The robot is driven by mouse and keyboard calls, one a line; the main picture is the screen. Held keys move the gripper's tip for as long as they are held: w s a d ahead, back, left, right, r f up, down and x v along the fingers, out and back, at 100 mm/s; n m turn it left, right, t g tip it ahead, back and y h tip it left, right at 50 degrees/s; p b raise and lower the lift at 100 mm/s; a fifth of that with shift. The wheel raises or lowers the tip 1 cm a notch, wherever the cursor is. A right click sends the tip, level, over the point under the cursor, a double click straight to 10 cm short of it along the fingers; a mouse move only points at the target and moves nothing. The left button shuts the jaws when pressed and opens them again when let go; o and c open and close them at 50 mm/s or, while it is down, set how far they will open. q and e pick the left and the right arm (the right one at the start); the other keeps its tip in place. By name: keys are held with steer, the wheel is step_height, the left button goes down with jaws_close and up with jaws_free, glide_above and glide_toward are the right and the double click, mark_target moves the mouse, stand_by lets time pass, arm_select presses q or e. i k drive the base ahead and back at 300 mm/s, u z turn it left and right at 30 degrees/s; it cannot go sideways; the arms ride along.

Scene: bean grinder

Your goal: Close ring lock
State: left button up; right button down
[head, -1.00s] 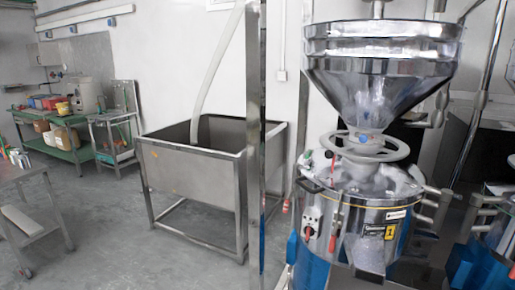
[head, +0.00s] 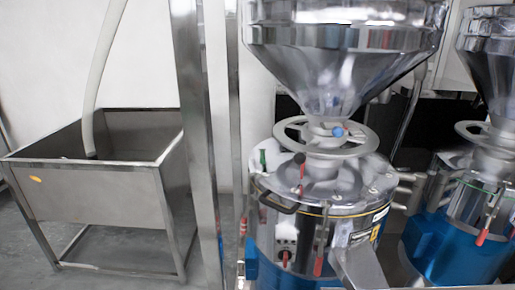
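The nearest bean grinder has a shiny steel hopper (head: 335,75) above a steel drum with a blue lower housing. A grey handwheel-like ring (head: 290,137) circles its neck, with a blue knob (head: 338,131) at the neck. A red-handled lever (head: 301,165) stands up on the lid. Another red-handled latch (head: 318,265) hangs down the drum's front. Which part is the ring lock, and whether it is open, I cannot tell. Neither of my grippers shows in the head view.
A second grinder with a similar hopper (head: 488,65) and a red-handled latch (head: 482,237) stands close on the right. A steel tub (head: 90,205) on legs, with a pale hose (head: 103,60), stands at left. A steel post (head: 193,110) rises between tub and nearest grinder.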

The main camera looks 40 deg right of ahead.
mark_target(262, 159)
steer(key=z, duration=0.85)
steer(key=i, duration=0.85)
steer(key=z, duration=0.95)
